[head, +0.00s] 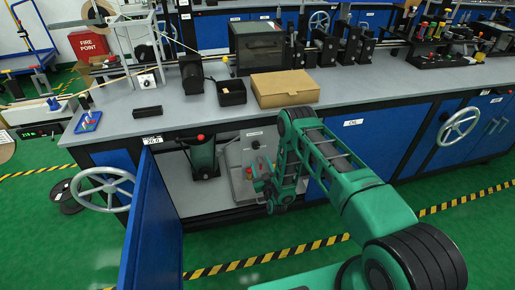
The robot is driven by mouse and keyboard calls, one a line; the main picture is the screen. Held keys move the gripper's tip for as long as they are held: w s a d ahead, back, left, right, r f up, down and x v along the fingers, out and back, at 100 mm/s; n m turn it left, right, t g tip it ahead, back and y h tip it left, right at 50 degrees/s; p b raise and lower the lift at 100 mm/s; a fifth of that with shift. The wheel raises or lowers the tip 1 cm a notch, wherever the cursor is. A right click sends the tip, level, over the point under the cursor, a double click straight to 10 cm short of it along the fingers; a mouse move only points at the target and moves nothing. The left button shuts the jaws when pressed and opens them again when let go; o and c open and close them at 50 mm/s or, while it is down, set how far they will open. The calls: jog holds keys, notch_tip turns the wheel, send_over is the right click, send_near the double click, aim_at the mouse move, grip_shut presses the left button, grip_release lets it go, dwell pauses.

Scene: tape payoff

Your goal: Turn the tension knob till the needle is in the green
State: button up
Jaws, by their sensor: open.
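A small white box with a round dark knob or dial (147,81) sits on the grey bench at the upper left, at the foot of a frame with a tape reel. It may be the tension knob; its needle and any green zone are too small to make out. My gripper (259,181) is low in front of the open cabinet under the bench, close to a grey panel (238,152) with red parts. It is open and far below and right of the white box. My arm partly hides the panel.
An open blue door (153,225) and a silver handwheel (103,187) stand at the left front.

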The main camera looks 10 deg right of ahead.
aim_at(257, 147)
jog(key=w, duration=1)
jog(key=shift+w+d, duration=0.2)
jog(key=shift+d, duration=0.15)
jog(key=shift+c, duration=0.7)
jog(key=c, duration=0.9)
